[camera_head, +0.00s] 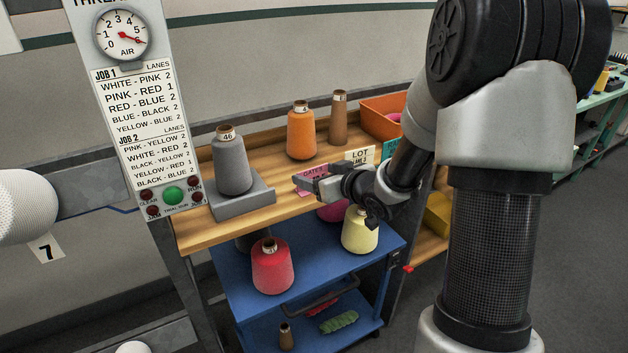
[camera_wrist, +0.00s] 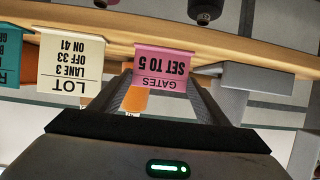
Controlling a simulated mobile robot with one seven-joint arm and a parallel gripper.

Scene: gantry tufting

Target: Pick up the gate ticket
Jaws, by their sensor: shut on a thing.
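The gate ticket (camera_head: 315,171) is a pink card at the front edge of the wooden shelf. In the wrist view the same pink ticket (camera_wrist: 163,62) reads "GATES SET TO 5" upside down and sits at the edge of the wood, between my fingers. My gripper (camera_head: 302,182) is shut on the ticket, and its fingers also show in the wrist view (camera_wrist: 160,84). In the head view the fingers hide part of the card.
A cream lot card (camera_wrist: 71,62) and a teal card (camera_wrist: 9,50) are beside the ticket. A grey cone (camera_head: 231,163) stands in a grey holder (camera_head: 241,196). Orange (camera_head: 300,134) and brown (camera_head: 338,120) cones stand behind. A blue cart (camera_head: 325,262) with cones is below.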

